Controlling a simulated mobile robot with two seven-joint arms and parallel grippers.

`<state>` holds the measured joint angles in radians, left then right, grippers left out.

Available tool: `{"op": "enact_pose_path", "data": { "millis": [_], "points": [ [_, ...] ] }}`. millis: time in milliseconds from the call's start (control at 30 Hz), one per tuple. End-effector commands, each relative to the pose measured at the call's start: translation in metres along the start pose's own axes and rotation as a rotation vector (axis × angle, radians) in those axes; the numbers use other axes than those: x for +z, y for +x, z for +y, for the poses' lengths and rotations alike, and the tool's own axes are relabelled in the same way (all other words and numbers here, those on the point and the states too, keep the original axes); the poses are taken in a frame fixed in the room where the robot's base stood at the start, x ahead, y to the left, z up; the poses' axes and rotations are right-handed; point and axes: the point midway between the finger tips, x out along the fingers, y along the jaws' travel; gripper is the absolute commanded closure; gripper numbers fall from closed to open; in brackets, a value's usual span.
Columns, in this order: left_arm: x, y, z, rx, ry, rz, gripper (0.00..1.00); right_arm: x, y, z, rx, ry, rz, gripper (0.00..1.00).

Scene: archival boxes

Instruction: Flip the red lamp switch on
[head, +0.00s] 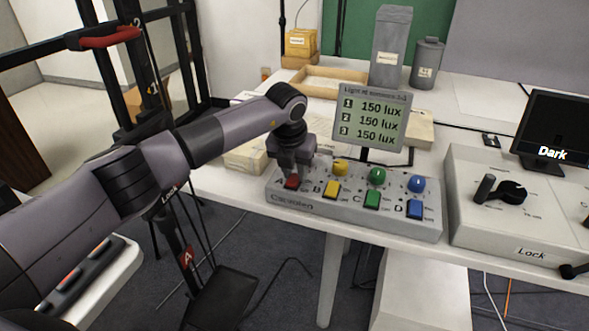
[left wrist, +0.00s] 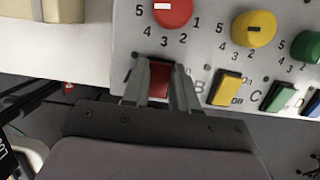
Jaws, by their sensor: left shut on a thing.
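The red lamp switch (head: 291,183) sits at the left end of the grey control panel (head: 344,211), by the letter A. In the left wrist view the red switch (left wrist: 158,82) lies between the two fingers of my left gripper (left wrist: 160,84). In the head view my left gripper (head: 291,174) reaches down over the switch and hides part of it. The fingers are shut on the switch. A red knob (left wrist: 173,10) is above it in the left wrist view; the arm hides it in the head view. My right gripper is not in view.
Yellow (head: 332,188), green (head: 372,199) and blue (head: 414,209) switches stand to the right, each with a knob behind. A display (head: 371,118) behind reads 150 lux on three lines. A box with a black handle (head: 512,192) and a screen reading Dark (head: 555,130) are at right.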

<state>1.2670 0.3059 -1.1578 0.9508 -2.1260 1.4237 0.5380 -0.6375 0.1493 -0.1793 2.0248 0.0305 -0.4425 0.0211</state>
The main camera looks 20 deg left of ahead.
Motion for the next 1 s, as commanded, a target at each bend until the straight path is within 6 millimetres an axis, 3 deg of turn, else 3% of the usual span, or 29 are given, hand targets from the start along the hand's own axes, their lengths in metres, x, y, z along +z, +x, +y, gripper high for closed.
{"op": "enact_pose_path", "data": {
  "millis": [433,933,967,1000],
  "points": [
    [0.0040,0.0033,0.0005,0.003,-0.001,0.139,1.00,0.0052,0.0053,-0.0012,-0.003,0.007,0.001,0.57],
    [0.0043,0.0016,0.0006,0.000,-0.001,0.164,1.00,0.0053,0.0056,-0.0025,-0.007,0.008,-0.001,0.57],
    [0.0043,0.0016,0.0006,0.000,-0.001,0.164,0.69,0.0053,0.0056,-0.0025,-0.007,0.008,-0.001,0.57],
    [0.0043,0.0016,0.0006,0.000,-0.001,0.163,0.56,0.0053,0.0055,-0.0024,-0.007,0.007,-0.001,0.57]
  ]
}}
